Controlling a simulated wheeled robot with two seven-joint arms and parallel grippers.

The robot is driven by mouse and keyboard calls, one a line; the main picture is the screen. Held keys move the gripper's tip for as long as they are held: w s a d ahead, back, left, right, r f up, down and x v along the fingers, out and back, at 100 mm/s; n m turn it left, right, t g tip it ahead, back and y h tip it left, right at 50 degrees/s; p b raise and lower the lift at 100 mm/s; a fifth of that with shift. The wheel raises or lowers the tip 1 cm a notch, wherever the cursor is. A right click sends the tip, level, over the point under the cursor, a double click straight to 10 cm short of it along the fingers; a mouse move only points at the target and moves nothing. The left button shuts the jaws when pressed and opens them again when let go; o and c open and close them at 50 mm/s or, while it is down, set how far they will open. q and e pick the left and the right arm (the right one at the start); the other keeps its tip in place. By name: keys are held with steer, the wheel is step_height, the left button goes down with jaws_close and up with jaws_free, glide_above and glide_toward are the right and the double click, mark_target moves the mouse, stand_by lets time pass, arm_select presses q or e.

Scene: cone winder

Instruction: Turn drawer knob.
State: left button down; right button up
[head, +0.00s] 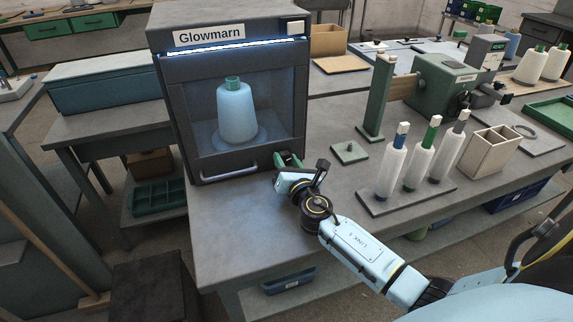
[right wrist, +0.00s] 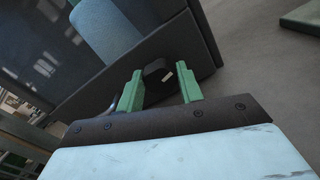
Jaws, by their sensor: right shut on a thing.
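The dark cabinet labelled Glowmarn (head: 172,105) stands on the bench with its front door shut. A pale blue cone (head: 237,115) shows behind the door's window. A light bar handle (head: 228,172) runs along the door's lower edge. My right gripper (head: 289,160) is at the cabinet's lower right front corner. In the right wrist view, the black knob (right wrist: 157,74) with a small white mark sits between the green fingers of my right gripper (right wrist: 160,88), which is shut on it. In the head view my gripper hides the knob. My left gripper is not in view.
A rack (head: 400,199) with several bobbins stands right of my right arm, beside a divided beige box (head: 488,151). A green post (head: 377,98) and a small green plate (head: 349,152) are behind the gripper. The bench in front of the cabinet is clear.

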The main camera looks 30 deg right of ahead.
steer(key=shift+f+m+b, duration=0.1)
steer(key=shift+m+b, duration=0.25)
steer(key=shift+m, duration=0.75)
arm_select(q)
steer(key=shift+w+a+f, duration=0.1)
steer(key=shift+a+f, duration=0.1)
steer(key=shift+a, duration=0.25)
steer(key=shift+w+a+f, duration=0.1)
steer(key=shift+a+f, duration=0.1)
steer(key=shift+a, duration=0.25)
arm_select(e)
steer(key=shift+m, duration=0.3)
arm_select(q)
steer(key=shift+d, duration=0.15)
arm_select(e)
steer(key=o, duration=1)
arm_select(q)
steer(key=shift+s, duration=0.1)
arm_select(e)
steer(key=v, duration=1.3)
steer(key=shift+s+d, duration=0.1)
steer(key=shift+s, duration=0.15)
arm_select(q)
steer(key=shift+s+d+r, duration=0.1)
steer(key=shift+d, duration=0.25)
